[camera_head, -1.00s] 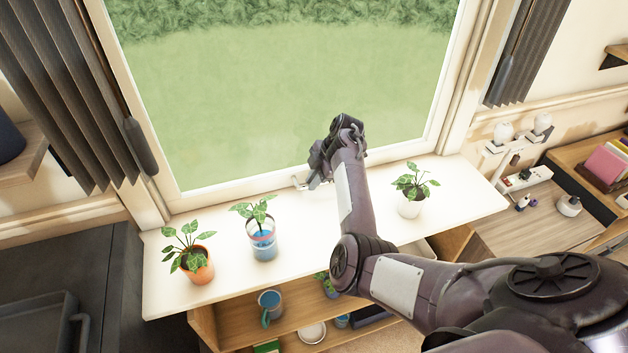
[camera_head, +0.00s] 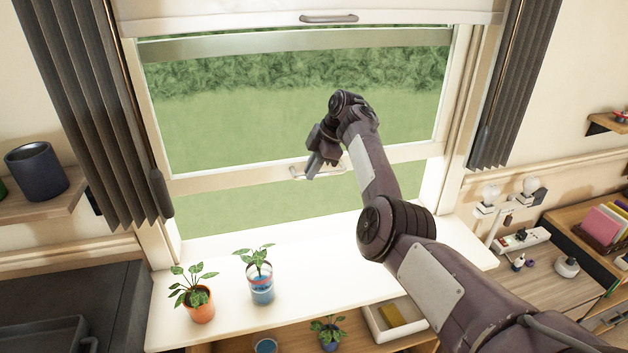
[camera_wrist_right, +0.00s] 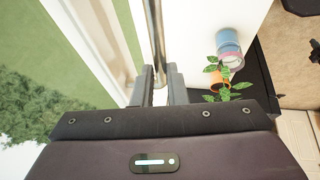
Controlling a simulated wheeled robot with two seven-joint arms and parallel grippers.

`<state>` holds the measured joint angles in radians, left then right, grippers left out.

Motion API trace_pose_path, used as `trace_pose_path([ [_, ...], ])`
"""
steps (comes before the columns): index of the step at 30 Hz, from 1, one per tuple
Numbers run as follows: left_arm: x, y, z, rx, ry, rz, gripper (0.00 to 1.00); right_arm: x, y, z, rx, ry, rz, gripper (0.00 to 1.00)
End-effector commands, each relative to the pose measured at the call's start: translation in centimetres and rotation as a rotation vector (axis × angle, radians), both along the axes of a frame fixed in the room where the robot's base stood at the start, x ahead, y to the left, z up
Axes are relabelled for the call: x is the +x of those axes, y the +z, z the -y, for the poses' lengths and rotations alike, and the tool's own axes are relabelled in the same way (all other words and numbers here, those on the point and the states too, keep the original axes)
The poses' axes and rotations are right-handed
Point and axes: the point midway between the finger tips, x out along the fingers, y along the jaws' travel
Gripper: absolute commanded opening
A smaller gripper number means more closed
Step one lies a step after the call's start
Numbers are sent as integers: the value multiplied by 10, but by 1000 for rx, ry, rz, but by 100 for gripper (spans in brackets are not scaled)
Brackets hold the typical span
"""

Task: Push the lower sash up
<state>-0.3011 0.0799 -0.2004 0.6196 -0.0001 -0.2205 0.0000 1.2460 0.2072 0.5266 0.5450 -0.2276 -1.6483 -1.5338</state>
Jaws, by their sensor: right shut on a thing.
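The lower sash (camera_head: 215,181) is a white-framed pane, raised above the sill with an open gap under its bottom rail. A metal bar handle (camera_head: 298,173) is on that rail. My right gripper (camera_head: 312,172) is at the handle in the head view. In the right wrist view, the fingers of my right gripper (camera_wrist_right: 160,88) are on either side of the metal handle (camera_wrist_right: 156,40), shut on it. Part of the handle is hidden by the gripper. My left gripper is not in view.
On the white sill (camera_head: 225,290) stand an orange-potted plant (camera_head: 200,310) and a plant in a blue glass (camera_head: 262,288). Dark curtains (camera_head: 85,110) flank the window. A desk (camera_head: 540,265) is at right.

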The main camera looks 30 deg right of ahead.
Motion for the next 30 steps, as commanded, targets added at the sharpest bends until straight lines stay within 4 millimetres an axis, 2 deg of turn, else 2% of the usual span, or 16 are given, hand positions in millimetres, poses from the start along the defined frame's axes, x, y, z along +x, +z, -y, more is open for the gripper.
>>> trace_pose_path([
  [1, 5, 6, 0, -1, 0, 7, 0, 1, 10, 1, -1, -2, 5, 0],
  [4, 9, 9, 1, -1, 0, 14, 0, 1, 15, 1, -1, -1, 6, 0],
  [16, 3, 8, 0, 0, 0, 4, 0, 1, 16, 1, -2, -2, 8, 0],
  [17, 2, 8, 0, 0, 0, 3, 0, 1, 16, 1, -2, -2, 8, 15],
  [21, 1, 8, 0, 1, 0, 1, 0, 1, 16, 1, -1, -2, 7, 33],
  [30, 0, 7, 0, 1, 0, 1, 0, 1, 16, 1, -1, -1, 6, 34],
])
